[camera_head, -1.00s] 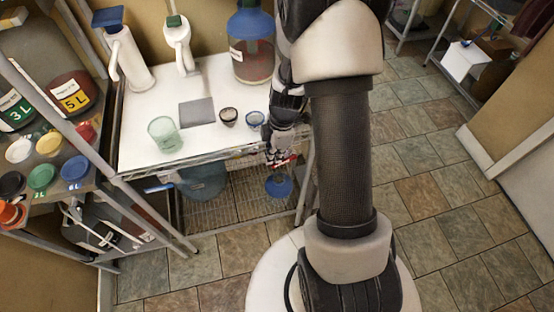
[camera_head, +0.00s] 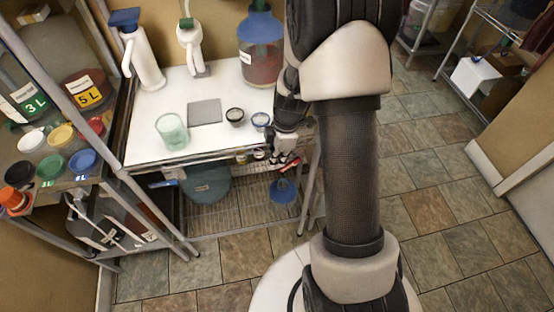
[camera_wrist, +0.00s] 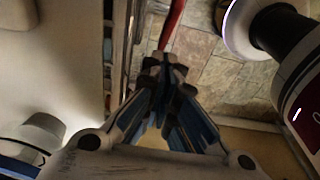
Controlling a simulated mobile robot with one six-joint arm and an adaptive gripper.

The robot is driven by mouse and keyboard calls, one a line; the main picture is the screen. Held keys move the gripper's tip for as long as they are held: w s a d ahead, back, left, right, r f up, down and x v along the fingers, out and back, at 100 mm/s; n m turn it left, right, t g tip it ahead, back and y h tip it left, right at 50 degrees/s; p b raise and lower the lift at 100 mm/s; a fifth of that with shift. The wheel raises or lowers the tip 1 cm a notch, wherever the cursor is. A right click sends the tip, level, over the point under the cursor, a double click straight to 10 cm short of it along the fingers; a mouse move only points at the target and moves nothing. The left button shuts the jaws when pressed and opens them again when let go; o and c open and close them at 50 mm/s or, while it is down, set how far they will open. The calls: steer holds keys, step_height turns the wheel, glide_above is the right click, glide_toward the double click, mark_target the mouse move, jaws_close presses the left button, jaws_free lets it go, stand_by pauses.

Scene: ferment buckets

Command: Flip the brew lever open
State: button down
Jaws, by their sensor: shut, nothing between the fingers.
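My gripper (camera_head: 284,160) is beside the front right corner of the white worktable, low near its edge. In the wrist view my gripper (camera_wrist: 163,72) has its fingertips together and holds nothing. A thin red strip (camera_wrist: 172,22) lies just beyond the fingertips in the wrist view; I cannot tell whether it is the brew lever or whether the fingers touch it. A small red part (camera_head: 290,165) also shows by the fingers in the head view. A large jug with a blue top and red contents (camera_head: 260,62) stands at the table's back right, partly hidden by my arm.
The white worktable (camera_head: 150,105) holds a green glass (camera_head: 171,131), a grey pad (camera_head: 204,112), two small bowls and two white dispensers. A blue bucket (camera_head: 206,184) stands on the wire shelf below. Tiled floor (camera_head: 440,205) is free at right.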

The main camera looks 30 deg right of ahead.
steer(key=shift+r, duration=0.3)
steer(key=w+a+r+p, duration=0.1)
steer(key=a+r+p, duration=0.3)
steer(key=r, duration=0.8)
steer(key=shift+w+a+r+p, duration=0.2)
steer(key=shift+r+p, duration=0.2)
steer(key=shift+p, duration=0.15)
